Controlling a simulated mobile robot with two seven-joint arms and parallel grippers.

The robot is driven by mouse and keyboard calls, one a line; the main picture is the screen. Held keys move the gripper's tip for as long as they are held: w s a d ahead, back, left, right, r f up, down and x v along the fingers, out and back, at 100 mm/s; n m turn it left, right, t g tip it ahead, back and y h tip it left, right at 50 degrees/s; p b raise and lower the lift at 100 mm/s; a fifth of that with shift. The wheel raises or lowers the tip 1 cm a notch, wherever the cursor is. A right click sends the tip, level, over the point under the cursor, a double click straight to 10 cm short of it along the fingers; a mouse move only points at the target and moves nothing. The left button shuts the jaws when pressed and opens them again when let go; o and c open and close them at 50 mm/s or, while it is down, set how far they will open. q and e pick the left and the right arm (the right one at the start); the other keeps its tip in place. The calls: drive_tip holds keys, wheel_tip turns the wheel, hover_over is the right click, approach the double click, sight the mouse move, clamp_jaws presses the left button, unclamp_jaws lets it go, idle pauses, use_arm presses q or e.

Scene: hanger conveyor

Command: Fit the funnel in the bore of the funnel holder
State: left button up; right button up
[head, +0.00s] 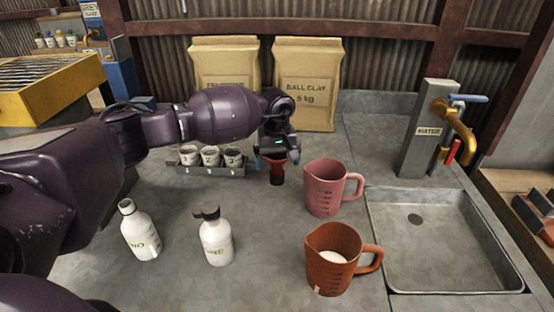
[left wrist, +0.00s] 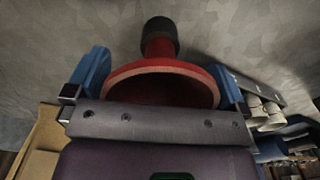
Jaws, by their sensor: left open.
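The red funnel (head: 275,164) is at the middle of the bench in the head view, under my left gripper (head: 278,155). In the left wrist view, the funnel (left wrist: 160,78) shows its wide rim towards the gripper. My left gripper (left wrist: 160,85) is open, with one blue finger on each side of the rim. A short black cylinder (left wrist: 160,36) is at the funnel's narrow end and also shows in the head view (head: 277,179). I cannot tell whether it is the funnel holder or how deep the funnel sits in it. My right gripper is not in view.
A rack (head: 205,171) of three cups stands close left of the funnel. A pink jug (head: 323,188) and an orange jug (head: 325,267) stand to the right, before the sink (head: 440,285). White bottles (head: 141,232) stand at the front left. Clay bags (head: 305,110) stand behind.

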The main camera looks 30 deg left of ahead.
use_arm(q)
wheel_tip(320, 180, up, 4)
drive_tip(key=shift+w, duration=0.1)
wheel_tip(320, 180, up, 6)
drive_tip(key=shift+f, duration=0.25)
drive_tip(key=shift+r, duration=0.65)
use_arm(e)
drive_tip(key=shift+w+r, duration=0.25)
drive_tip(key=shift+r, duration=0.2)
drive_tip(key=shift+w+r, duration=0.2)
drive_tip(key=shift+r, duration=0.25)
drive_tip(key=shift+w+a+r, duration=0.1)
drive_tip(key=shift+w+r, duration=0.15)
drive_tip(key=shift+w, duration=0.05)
